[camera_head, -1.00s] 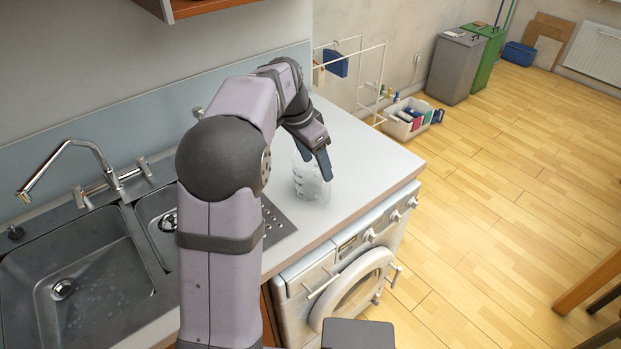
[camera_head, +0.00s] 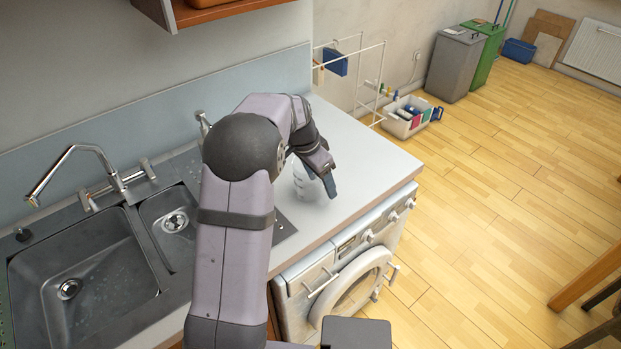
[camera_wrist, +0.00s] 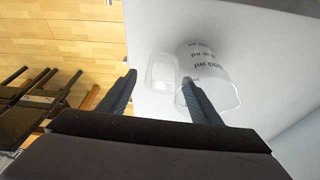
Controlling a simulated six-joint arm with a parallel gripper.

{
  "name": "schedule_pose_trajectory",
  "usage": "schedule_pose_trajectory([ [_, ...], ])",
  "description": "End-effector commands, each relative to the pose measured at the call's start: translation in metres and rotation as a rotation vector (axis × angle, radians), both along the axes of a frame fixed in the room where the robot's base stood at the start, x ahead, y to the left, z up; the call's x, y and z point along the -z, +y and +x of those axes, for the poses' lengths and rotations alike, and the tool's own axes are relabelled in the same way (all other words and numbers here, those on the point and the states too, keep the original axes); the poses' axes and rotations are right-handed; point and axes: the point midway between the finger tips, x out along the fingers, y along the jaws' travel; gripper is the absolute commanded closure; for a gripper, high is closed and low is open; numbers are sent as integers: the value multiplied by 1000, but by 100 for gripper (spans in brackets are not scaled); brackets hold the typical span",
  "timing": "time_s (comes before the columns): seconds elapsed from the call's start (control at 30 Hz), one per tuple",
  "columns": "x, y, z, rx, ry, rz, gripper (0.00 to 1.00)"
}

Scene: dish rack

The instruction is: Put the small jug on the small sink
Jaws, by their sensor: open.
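The small jug (camera_head: 303,184) is clear and stands on the white counter, partly hidden by my gripper in the head view. In the wrist view its body (camera_wrist: 212,72) with dark printed marks lies right of my right finger. What looks like its clear handle (camera_wrist: 162,70) shows ahead, between my fingertips. My gripper (camera_wrist: 159,80) is open, with nothing seen held. In the head view my gripper (camera_head: 331,186) is low on the jug's right side; I cannot tell whether they touch. The small sink (camera_head: 166,239) is the narrow basin left of my arm, and looks empty.
The large sink (camera_head: 95,270) lies left of the small one, with a tap (camera_head: 75,165) behind them. The counter (camera_head: 365,155) is clear right of the jug and ends above a washing machine (camera_head: 345,270). A shelf (camera_head: 210,12) hangs above.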

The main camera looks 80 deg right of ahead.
Motion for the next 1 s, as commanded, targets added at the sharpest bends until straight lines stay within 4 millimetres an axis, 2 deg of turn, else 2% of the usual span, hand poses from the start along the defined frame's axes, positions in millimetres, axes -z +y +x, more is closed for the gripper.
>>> schedule_pose_trajectory([
  [0.27,3,0,-1,0,0,0,42],
  [0.47,3,0,-1,0,0,0,87],
  [0.57,2,-1,-1,0,0,-1,96],
  [0.83,-2,-1,-1,-1,0,-4,96],
  [1.0,-19,-2,-1,1,1,-7,96],
])
